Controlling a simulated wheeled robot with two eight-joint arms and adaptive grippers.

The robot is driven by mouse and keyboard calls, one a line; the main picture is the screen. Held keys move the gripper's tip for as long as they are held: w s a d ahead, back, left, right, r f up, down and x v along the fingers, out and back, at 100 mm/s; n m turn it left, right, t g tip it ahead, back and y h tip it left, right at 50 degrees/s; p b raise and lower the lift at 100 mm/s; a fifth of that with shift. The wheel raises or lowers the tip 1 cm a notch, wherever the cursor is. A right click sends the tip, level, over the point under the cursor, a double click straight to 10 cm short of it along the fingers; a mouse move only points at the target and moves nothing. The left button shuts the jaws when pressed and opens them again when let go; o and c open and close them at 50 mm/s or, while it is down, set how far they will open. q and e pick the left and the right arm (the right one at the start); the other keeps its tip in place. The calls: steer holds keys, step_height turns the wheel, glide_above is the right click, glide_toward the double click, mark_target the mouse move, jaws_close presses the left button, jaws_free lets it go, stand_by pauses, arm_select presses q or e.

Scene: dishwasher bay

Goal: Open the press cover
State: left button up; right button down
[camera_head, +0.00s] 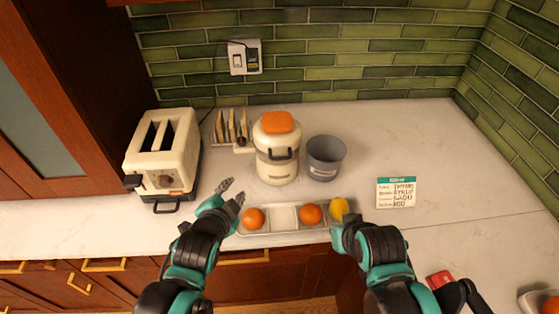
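The press (277,160) is a cream, rounded appliance with a dark front handle, standing upright on the counter. Its orange-topped cover (277,123) sits on top and looks closed. My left gripper (232,192) is to the left and in front of the press, with its fingers spread apart and nothing between them. It does not touch the press. My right arm reaches up from the lower right; its gripper (347,218) is largely hidden by its own wrist, beside a yellow fruit (339,206). I cannot tell whether it touches the fruit.
A pale tray (284,233) with two oranges lies in front of the press. A grey cup (326,158) stands close on its right, a toaster (163,157) and a toast rack (231,129) on its left. A card (396,192) lies right; counter around it is clear.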

mark_target(278, 136)
arm_select(q)
steer(key=w+d+r+m+t+h, duration=0.1)
steer(key=d+r+m+t+h, duration=0.15)
steer(key=d+m, duration=0.6)
steer(key=d+b+x, duration=0.1)
steer(key=b+x, duration=0.2)
steer(key=x, duration=0.5)
steer(key=shift+d+r+h, duration=0.25)
steer(key=shift+h, duration=0.2)
steer(key=shift+s, duration=0.1)
jaws_close()
